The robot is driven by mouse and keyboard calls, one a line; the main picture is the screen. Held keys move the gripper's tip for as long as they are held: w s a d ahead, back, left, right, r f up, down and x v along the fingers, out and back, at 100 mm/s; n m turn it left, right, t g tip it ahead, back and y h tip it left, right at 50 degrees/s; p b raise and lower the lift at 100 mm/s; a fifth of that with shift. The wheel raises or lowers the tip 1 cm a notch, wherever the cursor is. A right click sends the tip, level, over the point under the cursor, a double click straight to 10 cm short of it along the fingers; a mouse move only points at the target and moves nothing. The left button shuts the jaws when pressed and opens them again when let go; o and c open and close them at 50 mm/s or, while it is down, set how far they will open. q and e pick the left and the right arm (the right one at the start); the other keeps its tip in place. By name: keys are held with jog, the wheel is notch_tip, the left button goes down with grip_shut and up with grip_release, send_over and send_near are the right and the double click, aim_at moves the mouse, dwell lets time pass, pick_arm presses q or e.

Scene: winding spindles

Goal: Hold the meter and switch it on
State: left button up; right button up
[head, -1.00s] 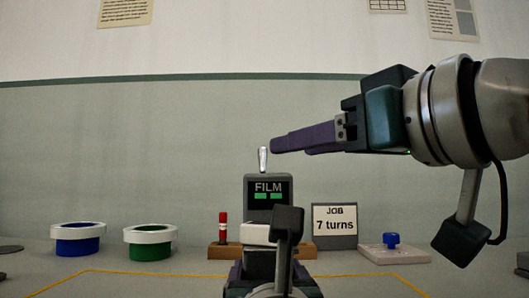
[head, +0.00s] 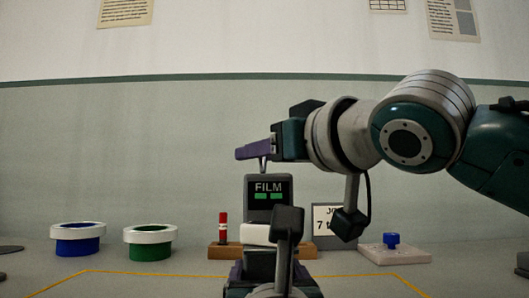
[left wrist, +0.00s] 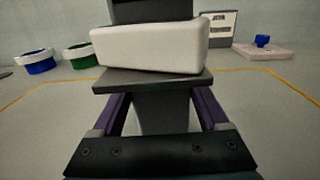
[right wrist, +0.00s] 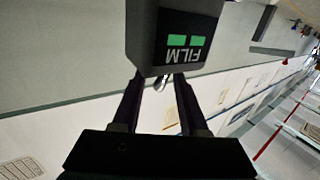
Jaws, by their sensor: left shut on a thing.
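The meter (head: 268,188) is a dark grey box with a "FILM" label and two green display blocks. It stands upright on a stem, with a pale block (left wrist: 150,47) below the display. My left gripper (left wrist: 161,112) is shut on its dark grey stem, below the pale block. A small metal lever (head: 263,165) stands on top of the meter; its upper part is hidden by the right fingers. My right gripper (head: 252,152) is above the meter, its fingers apart on either side of the lever (right wrist: 161,84), with gaps visible in the right wrist view.
A wooden block with a red cylinder (head: 223,226) stands behind the meter. A "JOB 7 turns" sign (head: 325,222), partly covered by my right arm, and a blue-knobbed plate (head: 392,252) are right. Blue (head: 77,245) and green (head: 150,249) pots are left.

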pick_arm(q)
jog(key=shift+f, duration=0.15)
pick_arm(e)
grip_shut()
dwell(0.4)
jog(key=n+t+y, duration=0.2)
jog(key=shift+s+d+t, duration=0.1)
jog(key=shift+s+t, duration=0.2)
jog(key=shift+s, duration=0.1)
jog(key=shift+s+r+n+t+y, duration=0.1)
jog(key=shift+s+n+t+y, duration=0.2)
jog(key=shift+n+y, duration=0.5)
jog(key=shift+s+n+t+y, duration=0.15)
jog(key=shift+n+t+y, duration=0.15)
jog(key=shift+n+y, duration=0.45)
jog(key=shift+o, duration=0.7)
grip_release()
jog(key=shift+s, duration=0.1)
